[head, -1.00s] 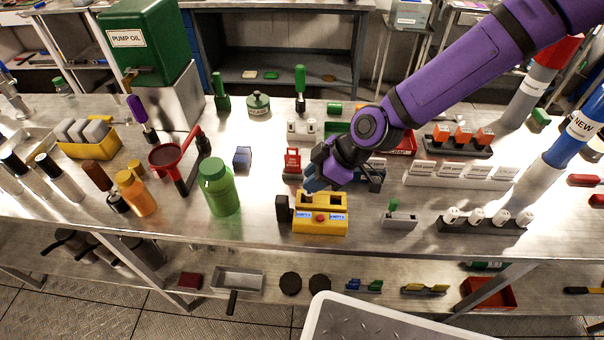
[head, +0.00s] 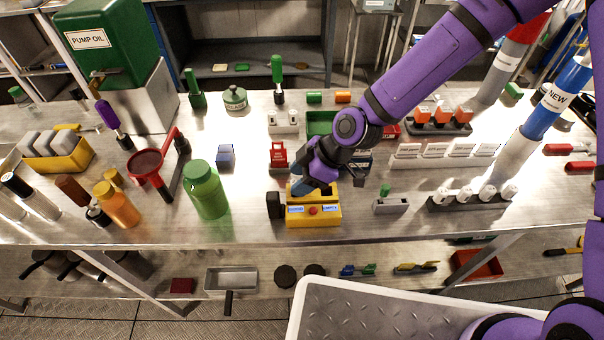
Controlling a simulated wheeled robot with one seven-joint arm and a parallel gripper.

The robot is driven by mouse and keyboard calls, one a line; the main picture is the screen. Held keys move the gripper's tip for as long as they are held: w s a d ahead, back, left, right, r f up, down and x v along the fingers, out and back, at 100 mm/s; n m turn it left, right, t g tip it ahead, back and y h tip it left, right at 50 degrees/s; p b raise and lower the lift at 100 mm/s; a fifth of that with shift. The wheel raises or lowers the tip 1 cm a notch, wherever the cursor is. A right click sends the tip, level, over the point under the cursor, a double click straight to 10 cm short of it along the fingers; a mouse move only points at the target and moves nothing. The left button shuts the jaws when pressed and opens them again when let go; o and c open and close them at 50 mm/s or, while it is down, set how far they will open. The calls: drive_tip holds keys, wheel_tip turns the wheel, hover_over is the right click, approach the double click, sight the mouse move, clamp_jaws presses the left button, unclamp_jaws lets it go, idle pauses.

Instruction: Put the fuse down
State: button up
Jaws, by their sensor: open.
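My gripper (head: 299,188) is low over the left part of a yellow tester box (head: 329,215) on the bench. Its jaws are open at the box's top, near the left slot. I cannot make out a fuse at the jaws; the gripper and wrist hide that spot. Several white-topped cylinders, possibly fuses, stand in a dark rack (head: 440,203) to the right.
A green bottle (head: 206,190) stands left of the tester. A small grey holder with a green part (head: 390,206) is to its right. A red-labelled item (head: 279,155) and a green tray (head: 320,122) are behind. Bare bench lies between bottle and tester.

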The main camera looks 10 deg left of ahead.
drive_tip(key=v, duration=1.2)
drive_tip(key=w+d+r+m+t+h, duration=0.15)
drive_tip(key=d+r+m+h, duration=0.3)
drive_tip(key=d, duration=0.55)
drive_tip(key=d+r+m+t+h, duration=0.25)
drive_tip(key=d+r+m, duration=0.3)
drive_tip(key=d, duration=0.35)
drive_tip(key=s+d+r+m+t, duration=0.3)
drive_tip(key=s+d+r+m, duration=0.7)
drive_tip(key=s+d+r, duration=0.3)
wheel_tip(320, 180, up, 3)
drive_tip(key=shift+s+d+f+m, duration=0.1)
drive_tip(key=shift+s+d+m, duration=0.25)
drive_tip(key=shift+s, duration=0.75)
